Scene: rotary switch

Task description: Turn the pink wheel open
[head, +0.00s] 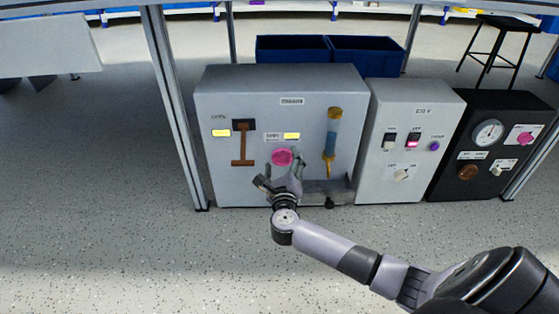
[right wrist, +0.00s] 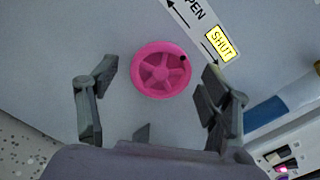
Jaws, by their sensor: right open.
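The pink wheel (head: 282,156) is on the front of the large grey box, low and near its middle. In the right wrist view the wheel (right wrist: 161,70) shows whole, with spokes and a small dark dot near its rim at the upper right. My right gripper (head: 280,173) is just in front of and below the wheel in the head view. In the right wrist view the gripper (right wrist: 158,82) is open, one finger on each side of the wheel with gaps between. A label beside it reads OPEN, partly cut off, and SHUT (right wrist: 220,43) on yellow. My left gripper is out of view.
The large grey box (head: 260,90) also bears a brown lever (head: 242,145) and a blue-and-yellow cylinder (head: 332,135). A smaller grey box (head: 410,100) and a black box (head: 480,150) stand to the right. Frame posts flank them. The floor in front is clear.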

